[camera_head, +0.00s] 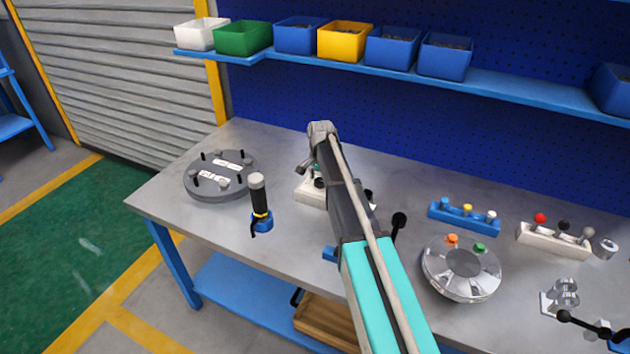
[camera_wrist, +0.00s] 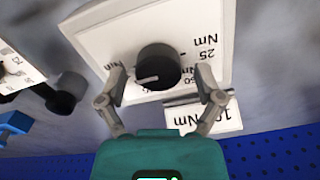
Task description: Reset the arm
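My gripper (camera_wrist: 160,82) is open in the wrist view, with its two fingers apart. A black knob (camera_wrist: 158,64) with a white mark lies between the fingertips in that view, with gaps on both sides. The knob sits on a white panel (camera_wrist: 205,35) printed with "Nm" and numbers. In the head view my arm reaches from the bottom over the bench, and my gripper (camera_head: 308,166) is mostly hidden by the arm. It is over the white box (camera_head: 310,195), which the arm partly covers.
A grey flanged disc (camera_head: 205,186) and a black-handled tool (camera_head: 260,205) stand left on the bench (camera_head: 160,205). A silver shell (camera_head: 463,285), a blue block with coloured knobs (camera_head: 465,217) and a white block (camera_head: 553,240) stand right. Bins line the shelf (camera_head: 500,82) behind.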

